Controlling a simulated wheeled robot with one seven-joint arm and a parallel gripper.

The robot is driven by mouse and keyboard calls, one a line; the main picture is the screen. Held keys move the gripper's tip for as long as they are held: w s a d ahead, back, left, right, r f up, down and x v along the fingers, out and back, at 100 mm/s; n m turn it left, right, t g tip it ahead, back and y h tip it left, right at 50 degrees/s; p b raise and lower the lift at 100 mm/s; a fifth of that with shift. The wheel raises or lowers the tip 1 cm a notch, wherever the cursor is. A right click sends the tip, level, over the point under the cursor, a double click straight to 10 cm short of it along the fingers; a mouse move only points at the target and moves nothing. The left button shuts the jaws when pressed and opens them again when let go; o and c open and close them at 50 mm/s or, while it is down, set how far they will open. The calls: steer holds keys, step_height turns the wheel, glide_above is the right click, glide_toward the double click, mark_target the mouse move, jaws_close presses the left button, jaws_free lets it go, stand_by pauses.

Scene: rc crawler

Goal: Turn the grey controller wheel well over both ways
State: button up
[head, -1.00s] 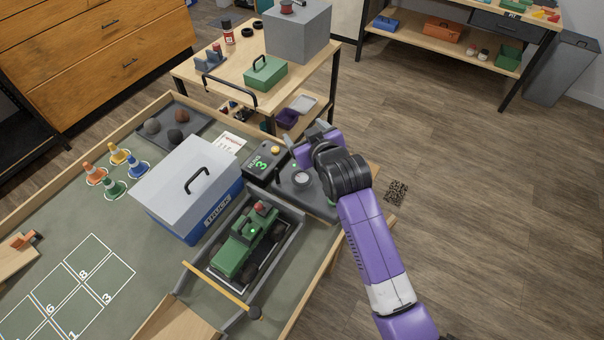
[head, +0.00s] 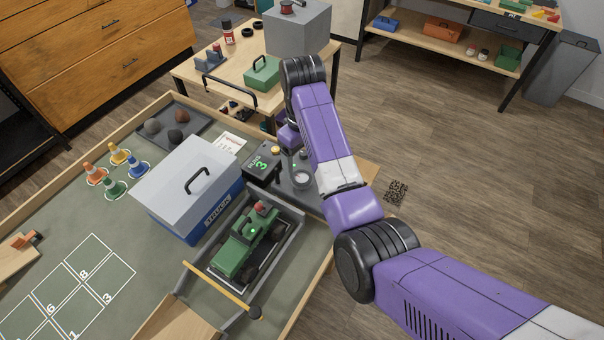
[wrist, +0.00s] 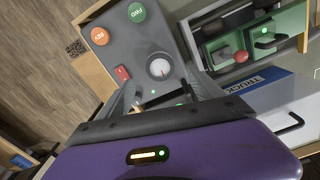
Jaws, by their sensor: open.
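The dark grey controller (head: 310,200) stands at the table's right edge, partly hidden by my arm. Its round grey wheel (head: 302,180), with a pale face, shows just left of my forearm. In the wrist view the wheel (wrist: 159,68) sits on the controller's panel (wrist: 150,35) with a short dark mark on its face. My gripper (wrist: 162,92) is open, its two fingers apart to the left and right of the wheel's near side. Nothing is held. I cannot tell whether either finger touches the wheel. In the head view my arm hides most of the gripper.
A green FWD button (wrist: 137,12), an orange REV button (wrist: 99,36) and a red switch (wrist: 122,73) are on the controller. A green crawler (head: 245,245) sits in a grey-walled bay. A RUNS box (head: 262,165) and a truck box (head: 190,185) stand close by.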

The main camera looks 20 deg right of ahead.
mark_target(302, 177)
step_height(302, 177, down, 7)
stand_by(0.3)
steer(key=shift+c, duration=0.2)
steer(key=c, duration=1.3)
steer(key=shift+p, duration=0.3)
steer(key=shift+r, duration=0.1)
steer(key=m+p, duration=0.1)
steer(key=m, duration=0.1)
steer(key=shift+m, duration=0.4)
steer(key=shift+m+p, duration=0.85)
steer(key=shift+m, duration=1.35)
